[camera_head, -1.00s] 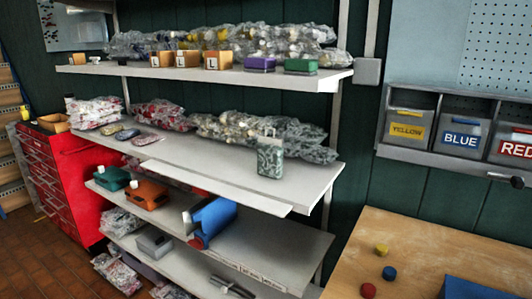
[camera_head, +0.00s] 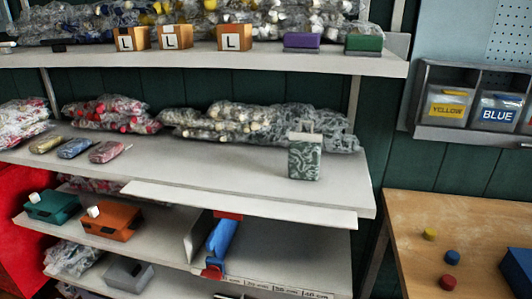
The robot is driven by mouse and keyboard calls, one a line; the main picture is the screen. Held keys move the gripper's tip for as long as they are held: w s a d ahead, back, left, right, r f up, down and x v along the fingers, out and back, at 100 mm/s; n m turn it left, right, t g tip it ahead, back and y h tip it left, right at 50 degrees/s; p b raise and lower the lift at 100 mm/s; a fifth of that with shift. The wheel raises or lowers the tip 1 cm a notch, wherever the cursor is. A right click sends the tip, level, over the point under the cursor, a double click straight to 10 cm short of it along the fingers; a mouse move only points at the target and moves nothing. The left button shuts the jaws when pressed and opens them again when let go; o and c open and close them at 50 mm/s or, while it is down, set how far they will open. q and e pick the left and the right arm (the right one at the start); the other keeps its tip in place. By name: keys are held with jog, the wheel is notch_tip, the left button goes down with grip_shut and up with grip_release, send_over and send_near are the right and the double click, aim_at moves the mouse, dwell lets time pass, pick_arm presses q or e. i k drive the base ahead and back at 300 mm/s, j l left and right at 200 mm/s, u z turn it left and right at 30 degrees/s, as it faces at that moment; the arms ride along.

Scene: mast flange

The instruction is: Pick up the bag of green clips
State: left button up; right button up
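A bag with a green and white pattern and a pale top strip, which looks like the bag of green clips (camera_head: 305,160), stands upright near the front right of the middle shelf (camera_head: 240,170). Its contents are too small to make out for certain. Neither of my grippers is in view, and nothing touches the bag.
Clear bags of pale pieces (camera_head: 255,125) lie behind it. Small pouches (camera_head: 107,151) lie to the left. The top shelf (camera_head: 200,58) overhangs. Below are an orange box (camera_head: 111,222) and a blue object (camera_head: 221,240). A wooden table (camera_head: 470,215) is at right.

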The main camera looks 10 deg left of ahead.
aim_at(304, 152)
jog(key=j, duration=1.4)
jog(key=i, duration=0.05)
